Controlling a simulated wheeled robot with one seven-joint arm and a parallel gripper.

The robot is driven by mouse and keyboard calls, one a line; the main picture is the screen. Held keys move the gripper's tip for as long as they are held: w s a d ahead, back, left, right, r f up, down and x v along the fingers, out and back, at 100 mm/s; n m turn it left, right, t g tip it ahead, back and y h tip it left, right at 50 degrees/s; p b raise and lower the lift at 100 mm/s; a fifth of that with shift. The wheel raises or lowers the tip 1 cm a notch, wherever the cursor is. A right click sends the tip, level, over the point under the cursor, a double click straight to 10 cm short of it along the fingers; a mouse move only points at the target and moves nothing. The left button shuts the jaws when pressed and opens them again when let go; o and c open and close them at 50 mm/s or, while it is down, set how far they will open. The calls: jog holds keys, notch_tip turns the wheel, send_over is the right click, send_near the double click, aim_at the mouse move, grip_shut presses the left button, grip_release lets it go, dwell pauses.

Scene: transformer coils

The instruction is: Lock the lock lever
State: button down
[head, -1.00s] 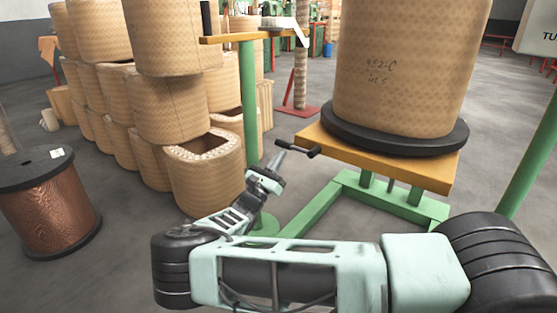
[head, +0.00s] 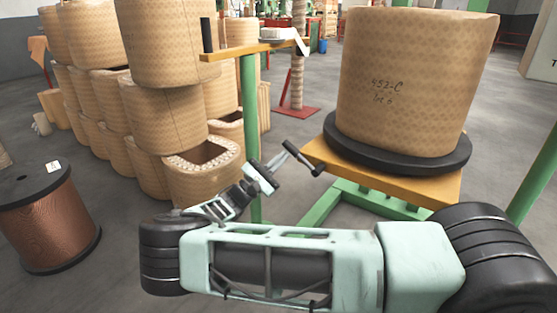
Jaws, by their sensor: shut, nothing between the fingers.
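The lock lever (head: 302,158) is a thin black bar with thicker ends. It sits at the left corner of the orange turntable platform (head: 410,184) and slants down to the right. My gripper (head: 283,161) is just left of the lever, its narrow tip at or very near the lever's upper left part. I cannot tell whether they touch. The fingers look closed together with nothing between them. A large tan coil (head: 410,85) marked "452-C" stands on a black disc (head: 450,163) on the platform.
A green post (head: 250,120) with an orange arm (head: 230,50) stands behind my gripper. Stacked tan coils (head: 165,65) fill the left. A copper wire spool (head: 50,220) stands on the floor at far left. Another green post (head: 535,180) is at the right.

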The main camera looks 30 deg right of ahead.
aim_at(289, 144)
jog(key=r+m+g+y+p, duration=0.1)
jog(key=r+m, duration=0.1)
jog(key=m, duration=0.1)
jog(key=s+r+m+g+y+p, duration=0.1)
jog(key=r+m+g+p, duration=0.1)
jog(key=s+d+r+m+g+y+p, duration=0.1)
jog(key=r+m+p, duration=0.1)
jog(key=m, duration=0.1)
jog(key=shift+s+m, duration=0.25)
jog(key=shift+m, duration=0.05)
jog(key=shift+s+d+r+m+g+y+p, duration=0.2)
jog(key=shift+s+r+m+y+p, duration=0.2)
jog(key=shift+s+m+p, duration=0.45)
jog(key=shift+s+d+r+m+g+y+p, duration=0.2)
jog(key=shift+s+r+m+y+p, duration=0.2)
jog(key=shift+p, duration=0.8)
jog(key=shift+s+d, duration=0.1)
jog(key=shift+s, duration=0.05)
jog(key=shift+f, duration=0.1)
